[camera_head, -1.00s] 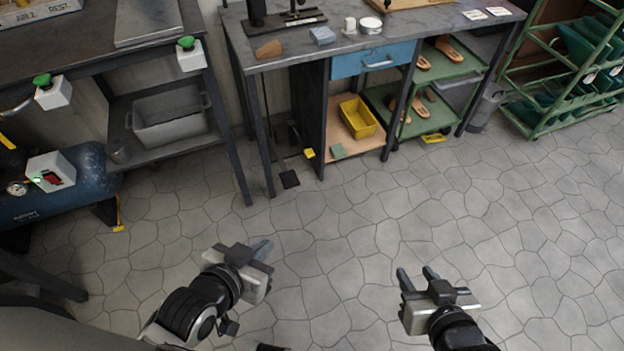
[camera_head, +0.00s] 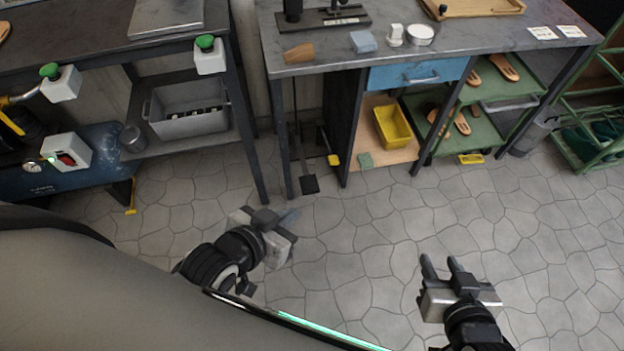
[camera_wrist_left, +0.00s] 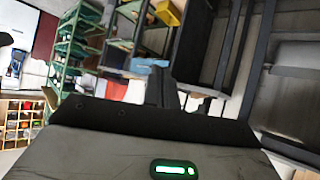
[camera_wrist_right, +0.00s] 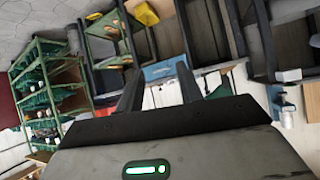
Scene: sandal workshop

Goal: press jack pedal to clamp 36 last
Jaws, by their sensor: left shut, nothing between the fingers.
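A black foot pedal (camera_head: 310,184) lies near the floor below the left part of the workbench, with a thin rod rising behind it. A smaller yellow-tipped pedal (camera_head: 333,160) is just right of it. I cannot tell by marking which is the jack pedal. A black jack-like stand (camera_head: 325,17) is on the bench top, cut off by the frame's top. I cannot make out a last marked 36. My left gripper (camera_head: 290,215) is shut and empty, over the floor in front of the pedals, apart from them. My right gripper (camera_head: 440,264) is open and empty, further right over bare floor.
The workbench (camera_head: 480,42) has a blue drawer (camera_head: 420,74), a yellow bin (camera_head: 393,126) and sandals on green shelves. A second bench with a grey crate (camera_head: 190,124) and a blue tank (camera_head: 90,165) stand left. A green rack (camera_head: 590,150) is right. Open floor lies in front.

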